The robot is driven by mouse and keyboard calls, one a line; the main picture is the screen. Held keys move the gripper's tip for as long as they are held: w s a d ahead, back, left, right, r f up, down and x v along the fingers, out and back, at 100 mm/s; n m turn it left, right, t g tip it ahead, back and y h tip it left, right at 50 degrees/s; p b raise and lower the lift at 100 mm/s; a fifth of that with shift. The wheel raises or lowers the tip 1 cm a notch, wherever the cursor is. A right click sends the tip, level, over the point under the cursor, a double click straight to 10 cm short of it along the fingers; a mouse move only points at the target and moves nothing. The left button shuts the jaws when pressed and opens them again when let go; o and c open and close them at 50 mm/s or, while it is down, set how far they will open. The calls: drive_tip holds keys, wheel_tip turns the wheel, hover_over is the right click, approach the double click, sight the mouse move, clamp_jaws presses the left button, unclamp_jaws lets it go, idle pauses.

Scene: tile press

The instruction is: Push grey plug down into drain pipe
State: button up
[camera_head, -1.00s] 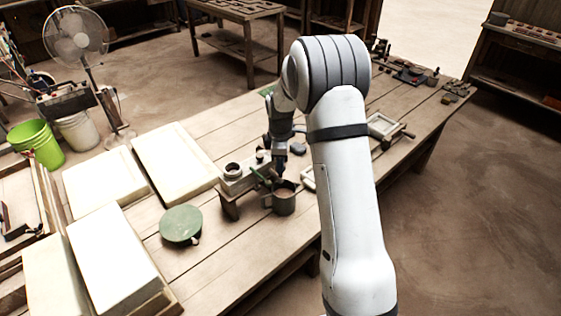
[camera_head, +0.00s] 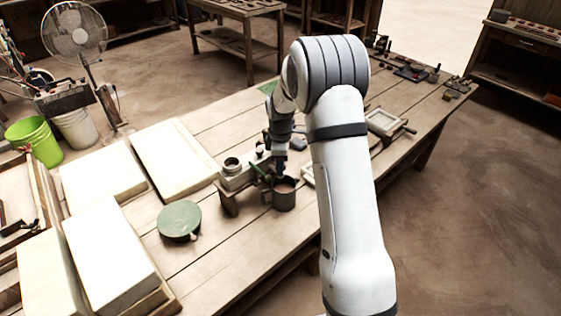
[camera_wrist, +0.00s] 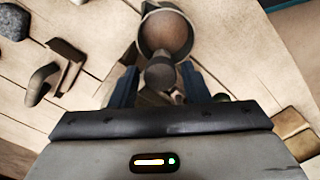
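My gripper (camera_head: 280,164) points down at the small pale press-like fixture (camera_head: 238,178) on the bench, just behind a dark cup (camera_head: 284,197). In the wrist view, its two dark blue fingers (camera_wrist: 160,88) stand apart. A round grey-brown knob-like thing, perhaps the grey plug (camera_wrist: 160,74), shows between them with gaps at its sides; I cannot tell its depth. The cup's open mouth (camera_wrist: 166,34) lies just beyond it. The fixture carries a short round pipe-like collar (camera_head: 232,164), possibly the drain pipe, but I cannot be sure.
A green round lid-like disc (camera_head: 180,220) lies left of the fixture. Large pale slabs (camera_head: 172,158) cover the bench's left side. A framed tile mould (camera_head: 384,122) lies at the right. A dark stone-like lump (camera_wrist: 14,22) shows in the wrist view.

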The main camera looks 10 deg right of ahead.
drive_tip(key=shift+o, duration=0.9)
drive_tip(key=shift+r, duration=0.1)
drive_tip(key=shift+r+b, duration=0.55)
drive_tip(key=shift+r, duration=3.35)
drive_tip(key=s+r+m+t, duration=0.2)
drive_tip(key=s+r+m, duration=0.75)
drive_tip(key=s, duration=0.65)
drive_tip(key=s+r+m+t, duration=0.1)
drive_tip(key=s+m, duration=0.4)
drive_tip(key=s, duration=1.1)
drive_tip(key=shift+d, duration=0.15)
